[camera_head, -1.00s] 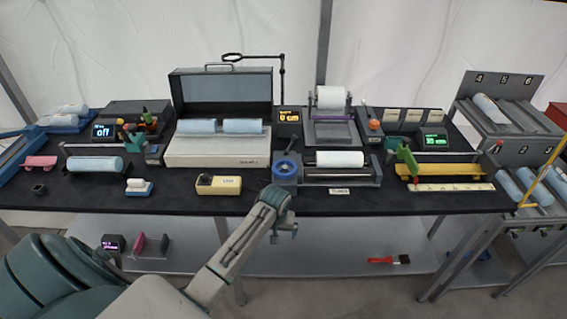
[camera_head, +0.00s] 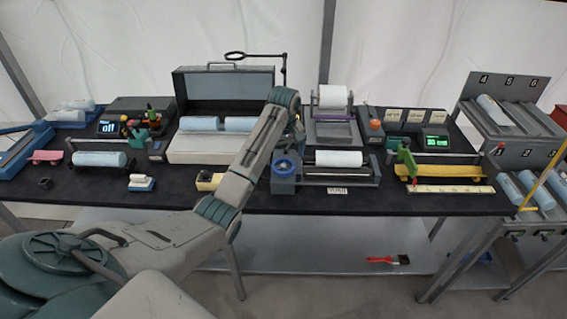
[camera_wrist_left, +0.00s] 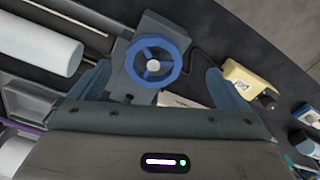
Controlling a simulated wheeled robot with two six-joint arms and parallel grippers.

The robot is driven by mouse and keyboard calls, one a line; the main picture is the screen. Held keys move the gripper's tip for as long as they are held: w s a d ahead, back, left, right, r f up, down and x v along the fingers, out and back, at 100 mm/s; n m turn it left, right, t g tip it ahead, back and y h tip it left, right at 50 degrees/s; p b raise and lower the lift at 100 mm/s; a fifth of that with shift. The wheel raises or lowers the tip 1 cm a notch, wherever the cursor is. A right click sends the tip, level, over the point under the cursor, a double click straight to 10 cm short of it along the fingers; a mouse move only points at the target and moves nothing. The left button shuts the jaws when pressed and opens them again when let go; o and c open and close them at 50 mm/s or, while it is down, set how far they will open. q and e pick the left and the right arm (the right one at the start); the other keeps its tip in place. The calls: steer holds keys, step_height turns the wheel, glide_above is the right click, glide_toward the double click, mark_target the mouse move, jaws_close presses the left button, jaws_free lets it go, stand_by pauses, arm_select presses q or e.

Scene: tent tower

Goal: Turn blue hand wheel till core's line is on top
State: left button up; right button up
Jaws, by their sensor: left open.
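The blue hand wheel (camera_head: 284,168) sits on the grey block at the left end of the turner on the table. In the left wrist view the wheel (camera_wrist_left: 153,60) faces the camera, showing its ring, spokes and pale hub. The white core (camera_head: 339,158) lies across the turner to the right of the wheel; it also shows in the left wrist view (camera_wrist_left: 40,42). I cannot make out a line on it. My left gripper (camera_wrist_left: 155,82) is open and empty above the wheel, its fingers apart on either side of it in the picture. My right gripper is not in view.
An open grey case (camera_head: 223,95) and a roll stand (camera_head: 333,128) are behind. A yellow ramp (camera_head: 440,171) lies to the right. The table's front strip is mostly clear.

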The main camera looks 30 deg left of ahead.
mark_target(283, 165)
arm_select(q)
step_height(283, 165, up, 4)
steer(key=w+a+n, duration=0.1)
steer(key=w+a, duration=0.1)
steer(key=f+p, duration=0.3)
steer(key=f, duration=0.6)
steer(key=shift+d+f, duration=0.2)
steer(key=shift+f, duration=0.5)
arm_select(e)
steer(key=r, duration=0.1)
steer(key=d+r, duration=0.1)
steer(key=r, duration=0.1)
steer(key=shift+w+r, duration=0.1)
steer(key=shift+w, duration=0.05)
arm_select(q)
steer(key=shift+c, duration=0.3)
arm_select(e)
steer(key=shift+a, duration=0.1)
arm_select(q)
steer(key=c, duration=0.9)
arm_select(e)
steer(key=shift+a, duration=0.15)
